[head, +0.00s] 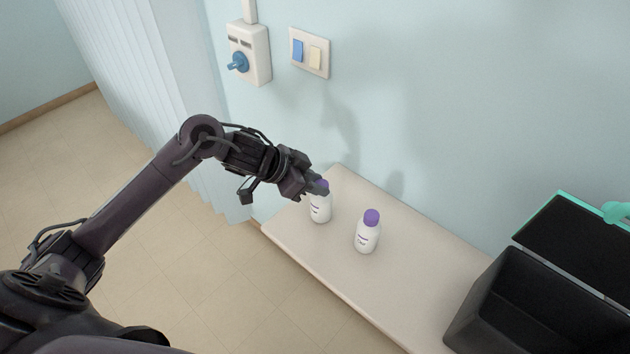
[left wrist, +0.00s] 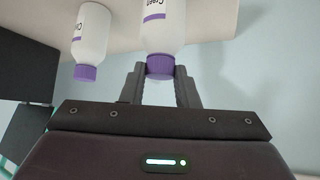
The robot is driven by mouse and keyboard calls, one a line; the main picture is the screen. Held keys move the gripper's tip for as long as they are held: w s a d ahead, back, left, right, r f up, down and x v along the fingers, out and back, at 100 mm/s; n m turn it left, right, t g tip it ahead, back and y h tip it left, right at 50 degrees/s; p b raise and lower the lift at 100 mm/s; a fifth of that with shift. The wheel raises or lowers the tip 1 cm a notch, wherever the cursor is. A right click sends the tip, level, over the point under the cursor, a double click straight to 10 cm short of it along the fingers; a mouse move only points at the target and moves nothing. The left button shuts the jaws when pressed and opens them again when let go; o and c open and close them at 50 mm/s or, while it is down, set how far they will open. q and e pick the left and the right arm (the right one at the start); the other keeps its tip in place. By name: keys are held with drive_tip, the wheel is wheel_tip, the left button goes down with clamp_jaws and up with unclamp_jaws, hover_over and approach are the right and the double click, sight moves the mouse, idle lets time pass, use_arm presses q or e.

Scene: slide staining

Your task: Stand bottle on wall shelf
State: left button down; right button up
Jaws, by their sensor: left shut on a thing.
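Two white bottles with purple caps stand upright on the pale wall shelf (head: 285,230). My left gripper (head: 319,188) is at the cap of the left bottle (head: 320,209), near the shelf's left end. In the left wrist view, its fingers (left wrist: 160,78) are shut on the purple cap of that bottle (left wrist: 163,25). The other bottle (head: 367,234) stands a short way to the right, apart from the gripper; it also shows in the left wrist view (left wrist: 91,36). The left bottle's base appears to be on the shelf. My right gripper is not in view.
A black open box (head: 480,310) with a green-edged lid (head: 562,240) is at the right. A wall unit with a blue knob (head: 248,55) and a switch plate (head: 310,53) are on the wall above. A pale curtain (head: 150,90) hangs at the left.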

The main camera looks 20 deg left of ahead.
use_arm(q)
drive_tip(key=shift+f, duration=0.15)
drive_tip(key=c, duration=1.2)
unclamp_jaws()
drive_tip(key=shift+o, duration=0.4)
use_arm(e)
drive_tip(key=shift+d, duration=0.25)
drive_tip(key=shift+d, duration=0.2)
use_arm(q)
drive_tip(key=b+v, duration=0.2)
drive_tip(key=v, duration=1)
drive_tip(key=shift+r, duration=0.25)
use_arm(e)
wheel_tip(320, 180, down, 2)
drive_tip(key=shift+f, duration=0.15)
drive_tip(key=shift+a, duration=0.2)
